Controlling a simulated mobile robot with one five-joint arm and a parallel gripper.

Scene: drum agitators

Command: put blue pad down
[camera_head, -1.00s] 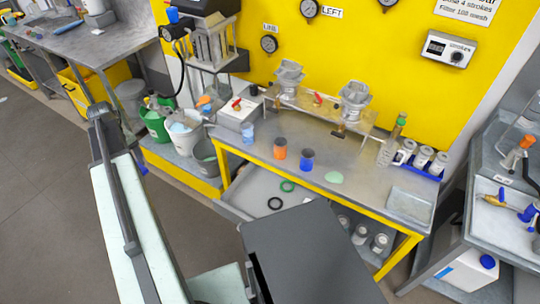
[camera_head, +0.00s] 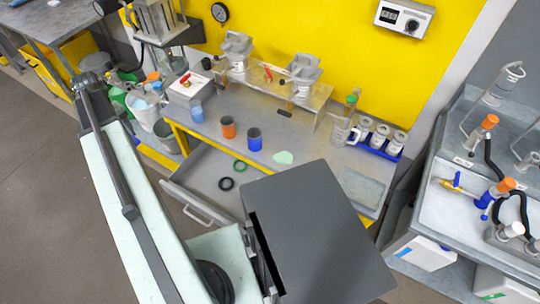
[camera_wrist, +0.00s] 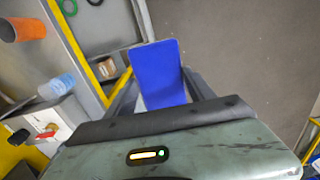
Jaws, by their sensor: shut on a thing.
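The blue pad (camera_wrist: 158,70) is a flat, bright blue slab in the wrist view. It stands out between the two dark fingers of my gripper (camera_wrist: 160,88), which is shut on it. Grey floor shows to the right of the pad. The steel bench edge with its yellow frame (camera_wrist: 82,55) is to its left, apart from it. In the head view my arm hides most of the gripper, and I cannot make out the pad clearly there.
The steel bench (camera_head: 310,165) holds an orange cup (camera_head: 228,127), a blue cup (camera_head: 254,139), a pale green patch (camera_head: 283,157) and a blue tray (camera_head: 378,150) of jars. Its drawer (camera_head: 205,185) is open, with a black ring and a green ring inside. Buckets stand left of the bench.

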